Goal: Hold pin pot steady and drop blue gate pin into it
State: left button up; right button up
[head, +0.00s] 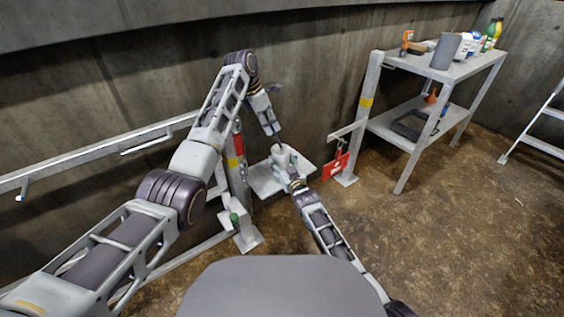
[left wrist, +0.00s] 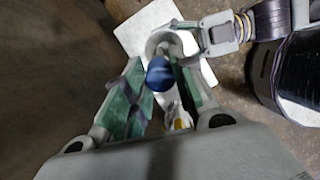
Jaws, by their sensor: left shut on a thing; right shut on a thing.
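The blue gate pin (left wrist: 160,74) shows its round blue end in the left wrist view, between the fingers of my left gripper (left wrist: 160,92), which is shut on it. My left gripper (head: 274,131) points down from above the pin pot (head: 282,156) in the head view. The pot is a light grey, round, open vessel and also shows in the left wrist view (left wrist: 153,44), behind the pin. My right gripper (head: 292,180) is shut on the pot's near side. Whether the pin's lower end is inside the pot is hidden.
A small pale platform (head: 262,180) lies under the pot. A red tag (head: 335,166) hangs to its right, by a metal post. A grey shelf (head: 437,66) with tools and bottles stands at the right. A concrete wall (head: 150,85) runs behind a metal rail (head: 88,159).

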pick_arm(q)
jog(key=o, duration=1.1)
jog(key=shift+v, duration=6)
